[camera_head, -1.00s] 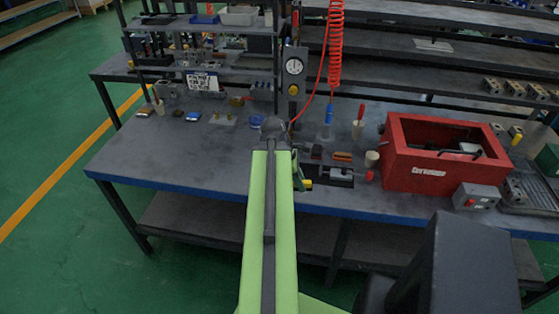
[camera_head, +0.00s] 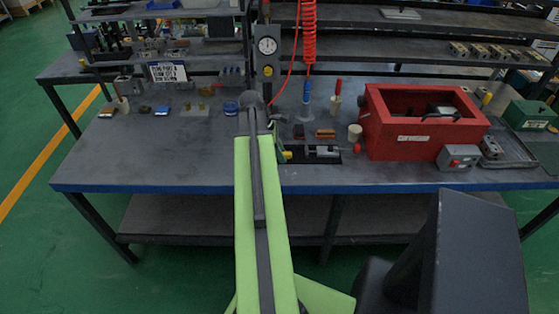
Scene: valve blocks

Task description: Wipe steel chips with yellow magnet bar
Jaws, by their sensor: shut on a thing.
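My gripper (camera_head: 281,148) is at the end of my green arm, over the front part of the bench (camera_head: 150,160). My arm partly hides it. It is shut on a small yellow piece, which looks like the yellow magnet bar (camera_head: 287,155); only its end shows. Just to its right is a dark vise-like fixture (camera_head: 326,152) with a red knob at its right end. I cannot tell whether the bar touches the fixture or the bench. Steel chips are too small to make out.
A red open box (camera_head: 410,140) stands right of the fixture, with a grey switch box (camera_head: 459,157) at its front. A coiled red hose (camera_head: 308,40) hangs behind. Small parts (camera_head: 163,110) line the back left. The bench's front left is clear.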

